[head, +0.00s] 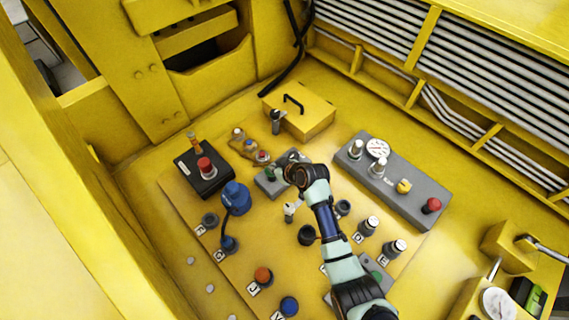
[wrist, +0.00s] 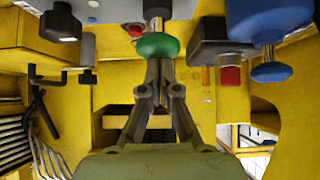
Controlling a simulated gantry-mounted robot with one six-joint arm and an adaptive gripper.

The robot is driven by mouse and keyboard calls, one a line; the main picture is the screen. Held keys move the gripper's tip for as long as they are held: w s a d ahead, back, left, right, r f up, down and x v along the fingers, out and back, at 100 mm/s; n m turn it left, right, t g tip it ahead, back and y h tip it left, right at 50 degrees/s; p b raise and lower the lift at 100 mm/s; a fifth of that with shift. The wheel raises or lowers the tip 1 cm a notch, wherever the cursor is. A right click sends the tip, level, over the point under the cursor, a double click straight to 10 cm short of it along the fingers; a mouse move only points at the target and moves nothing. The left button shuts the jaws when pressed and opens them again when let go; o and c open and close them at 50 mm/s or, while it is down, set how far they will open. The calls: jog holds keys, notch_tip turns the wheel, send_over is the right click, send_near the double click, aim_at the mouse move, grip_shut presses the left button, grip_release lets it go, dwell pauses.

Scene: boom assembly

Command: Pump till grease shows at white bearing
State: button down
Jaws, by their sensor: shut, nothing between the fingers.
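My gripper (head: 288,172) reaches over a small grey box (head: 262,186) with a green button (head: 270,175) in the middle of the yellow panel. In the wrist view my gripper (wrist: 159,66) is shut and empty. Its fingertips are right at the round green button (wrist: 157,46); I cannot tell whether they press on it. A small white fitting (head: 290,208) stands beside my arm; I cannot tell for sure whether it is the white bearing. Grease cannot be made out on it at this size.
A black box with a red button (head: 205,165) and a blue knob (head: 236,197) stand to the left. A yellow box with a black handle (head: 293,103) stands behind. Several labelled fittings fill the front.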

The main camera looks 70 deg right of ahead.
jog(key=r+v, duration=0.1)
jog(key=v, duration=1)
jog(key=shift+w+d, duration=0.3)
jog(key=shift+w, duration=0.05)
